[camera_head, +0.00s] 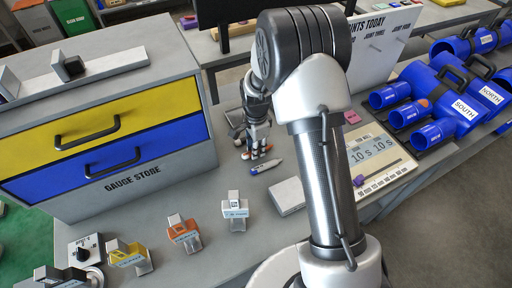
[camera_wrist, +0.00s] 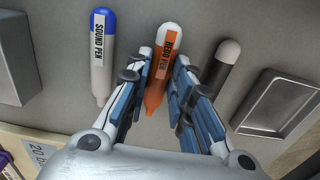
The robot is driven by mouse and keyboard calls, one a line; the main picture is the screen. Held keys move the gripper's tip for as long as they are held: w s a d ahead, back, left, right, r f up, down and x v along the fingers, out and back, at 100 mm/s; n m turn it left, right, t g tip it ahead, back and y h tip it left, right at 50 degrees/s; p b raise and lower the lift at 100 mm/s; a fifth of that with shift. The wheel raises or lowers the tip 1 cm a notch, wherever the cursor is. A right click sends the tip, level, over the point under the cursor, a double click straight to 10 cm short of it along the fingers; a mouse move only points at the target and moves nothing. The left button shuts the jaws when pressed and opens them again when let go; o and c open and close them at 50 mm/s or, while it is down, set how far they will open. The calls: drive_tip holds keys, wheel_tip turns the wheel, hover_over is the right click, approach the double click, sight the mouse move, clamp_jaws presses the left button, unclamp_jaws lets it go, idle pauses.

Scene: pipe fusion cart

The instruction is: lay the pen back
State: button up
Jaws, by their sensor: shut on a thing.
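In the head view my gripper (camera_head: 258,146) is low over the grey worktop beside the gauge store. A white pen with a blue end (camera_wrist: 102,50), labelled SOUND PEN, lies to the left; it also shows in the head view (camera_head: 266,166). A dark pen with a pale end (camera_wrist: 222,65) lies to the right. I cannot tell whether the orange pen touches the worktop.
A shallow grey tray (camera_wrist: 246,127) is right of the dark pen. A pale block (camera_head: 287,196) stands nearer on the worktop. The gauge store (camera_head: 130,178) rises at the left. Small tagged gauges (camera_head: 184,232) stand in front, and blue pipe fittings (camera_head: 437,122) sit at the right.

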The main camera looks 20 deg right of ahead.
drive_tip(key=shift+f, duration=0.15)
drive_tip(key=o, duration=0.8)
drive_tip(key=shift+o, duration=0.2)
drive_tip(key=shift+f, duration=0.1)
drive_tip(key=s+r+n+t+p, duration=0.1)
drive_tip(key=s+r+p, duration=0.15)
drive_tip(key=r, duration=0.95)
drive_tip(key=s+r+n+p, duration=0.1)
drive_tip(key=r+n+p, duration=0.15)
drive_tip(key=r, duration=1.05)
drive_tip(key=s+r+n+t, duration=0.1)
drive_tip(key=s+r+n, duration=0.3)
drive_tip(key=s+r, duration=0.4)
drive_tip(key=s+n+t+b, duration=0.1)
drive_tip(key=s+n, duration=0.7)
drive_tip(key=s, duration=0.8)
drive_tip(key=shift+s+t, duration=0.3)
drive_tip(key=shift+t, duration=0.5)
